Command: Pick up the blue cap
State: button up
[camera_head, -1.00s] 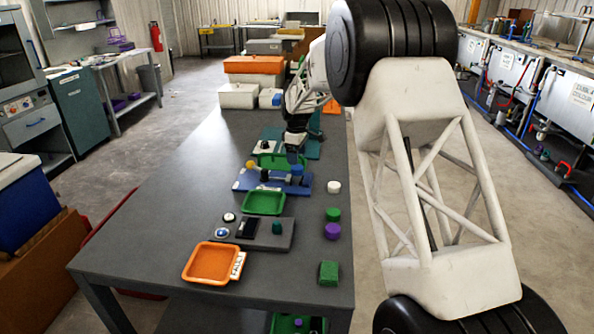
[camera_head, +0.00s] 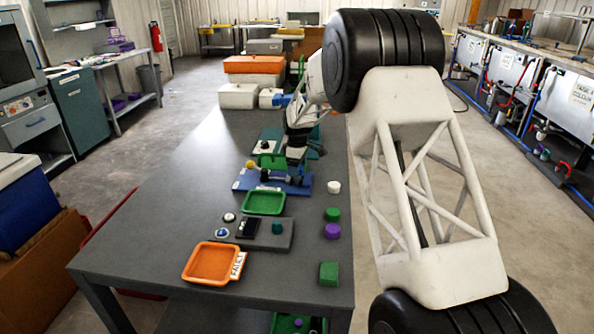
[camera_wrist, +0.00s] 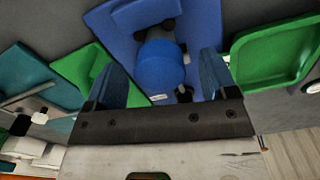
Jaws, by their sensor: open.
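The blue cap (camera_wrist: 160,66) shows large in the wrist view, round, on the blue fixture (camera_wrist: 112,25). In that view my gripper (camera_wrist: 163,80) is open, with one blue finger on each side of the cap and gaps showing between. I cannot tell whether the fingertips are level with the cap. In the head view my gripper (camera_head: 297,160) is over the right part of the blue fixture (camera_head: 245,181), where the cap (camera_head: 297,180) shows only in part beneath it.
A green tray (camera_head: 264,203), a grey fixture (camera_head: 270,243) and an orange tray (camera_head: 196,279) are nearer on the table. White (camera_head: 334,187), green (camera_head: 332,214) and purple (camera_head: 333,231) caps and a green block (camera_head: 329,274) line the right edge. The left tabletop is clear.

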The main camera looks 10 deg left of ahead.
jog(key=shift+f, duration=0.2)
dwell(0.4)
jog(key=c, duration=1)
jog(key=shift+r, duration=0.2)
jog(key=shift+r, duration=1.4)
jog(key=shift+s+r, duration=0.25)
jog(key=s+d, duration=0.2)
jog(key=s, duration=0.5)
jog(key=s+d+r, duration=0.1)
jog(key=s+d, duration=0.1)
jog(key=s, duration=0.5)
jog(key=shift+s+d+r, duration=0.15)
jog(key=shift+s+d, duration=0.2)
jog(key=shift+d, duration=0.05)
